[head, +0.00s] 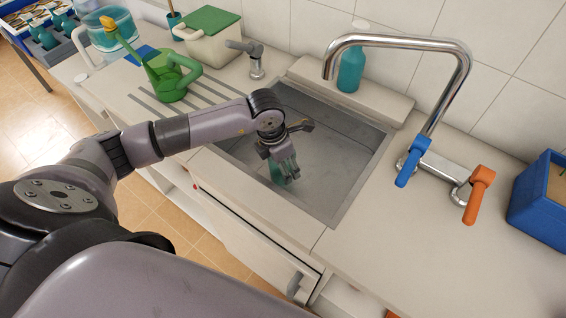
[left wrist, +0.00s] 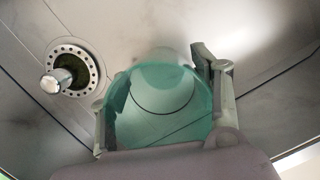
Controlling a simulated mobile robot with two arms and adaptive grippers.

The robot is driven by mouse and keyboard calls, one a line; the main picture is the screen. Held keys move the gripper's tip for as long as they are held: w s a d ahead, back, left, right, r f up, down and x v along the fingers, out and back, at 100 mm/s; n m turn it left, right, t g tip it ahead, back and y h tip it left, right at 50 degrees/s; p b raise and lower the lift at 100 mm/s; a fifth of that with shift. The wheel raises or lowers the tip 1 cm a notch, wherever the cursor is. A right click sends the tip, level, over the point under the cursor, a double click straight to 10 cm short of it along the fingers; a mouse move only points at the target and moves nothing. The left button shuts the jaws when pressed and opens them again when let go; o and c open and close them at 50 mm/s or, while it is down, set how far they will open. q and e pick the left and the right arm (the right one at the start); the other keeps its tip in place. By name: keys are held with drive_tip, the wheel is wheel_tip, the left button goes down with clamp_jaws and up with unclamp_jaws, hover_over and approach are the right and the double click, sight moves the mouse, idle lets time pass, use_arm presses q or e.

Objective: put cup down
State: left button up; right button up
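My left gripper (head: 286,172) reaches down into the metal sink (head: 341,189). A translucent teal cup (head: 277,176) shows at its fingers, mostly hidden by the gripper. In the left wrist view the round cup (left wrist: 158,92) sits between the two fingers of the left gripper (left wrist: 160,95), one against each side. The fingers look closed on it. The sink floor shows through the cup. I cannot tell whether the cup touches the sink floor. My right gripper is not in view.
A chrome faucet (head: 447,95) arches over the sink's right side, with blue (head: 413,160) and orange (head: 478,194) handles. A teal bottle (head: 351,72) stands behind the sink. A green watering can (head: 165,72) is on the left counter. The drain (left wrist: 78,68) is left of the cup.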

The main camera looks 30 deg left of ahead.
use_arm(q)
drive_tip(key=o, duration=0.3)
drive_tip(key=shift+o, duration=0.2)
wheel_tip(320, 180, up, 12)
drive_tip(key=s+a+b, duration=0.1)
drive_tip(key=s, duration=0.1)
drive_tip(key=shift+w+a, duration=0.1)
idle(0.5)
